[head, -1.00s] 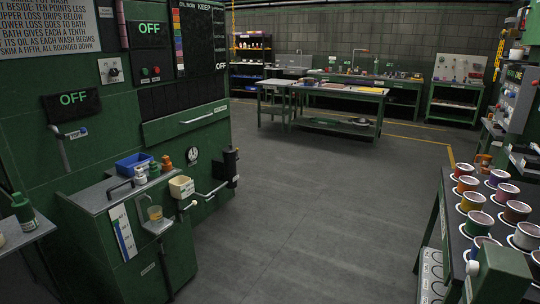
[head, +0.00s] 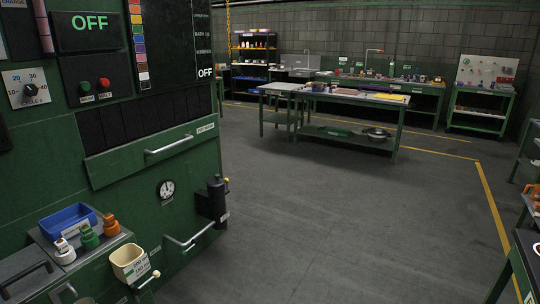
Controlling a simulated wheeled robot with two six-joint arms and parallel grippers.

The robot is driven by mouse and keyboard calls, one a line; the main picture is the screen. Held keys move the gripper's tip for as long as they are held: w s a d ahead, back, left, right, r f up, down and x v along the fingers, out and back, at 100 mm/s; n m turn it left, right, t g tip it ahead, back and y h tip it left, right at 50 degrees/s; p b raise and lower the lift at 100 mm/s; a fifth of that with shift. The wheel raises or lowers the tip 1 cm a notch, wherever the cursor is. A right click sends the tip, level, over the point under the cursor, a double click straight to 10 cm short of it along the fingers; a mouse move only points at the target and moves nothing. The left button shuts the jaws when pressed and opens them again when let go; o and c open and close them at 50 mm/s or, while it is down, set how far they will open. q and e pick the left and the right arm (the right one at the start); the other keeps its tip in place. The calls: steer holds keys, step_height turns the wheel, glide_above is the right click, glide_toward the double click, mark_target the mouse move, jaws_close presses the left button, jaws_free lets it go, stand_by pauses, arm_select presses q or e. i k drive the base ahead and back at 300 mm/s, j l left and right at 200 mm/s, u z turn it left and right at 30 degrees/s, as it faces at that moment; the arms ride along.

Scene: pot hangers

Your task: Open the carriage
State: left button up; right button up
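A large green machine fills the left side of the head view. A wide green front panel (head: 120,163) with a horizontal metal bar handle (head: 169,144) crosses it, flush below a row of dark slats (head: 130,118). I cannot read its small label (head: 206,128), so I cannot tell for sure that this is the carriage. A second bar handle (head: 190,236) sits lower, beside a black cylinder (head: 216,199). Neither of my grippers is in view.
Bottles (head: 88,236), a blue bin (head: 68,220) and a cream tub (head: 129,262) are on or beside the machine's lower ledge. The grey floor (head: 330,220) ahead is clear up to a green worktable (head: 350,107). A dark bench edge (head: 527,262) is at lower right.

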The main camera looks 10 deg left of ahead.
mark_target(110, 164)
steer(key=i, duration=0.9)
steer(key=i+u, duration=0.1)
steer(key=i, duration=0.85)
steer(key=l, duration=0.05)
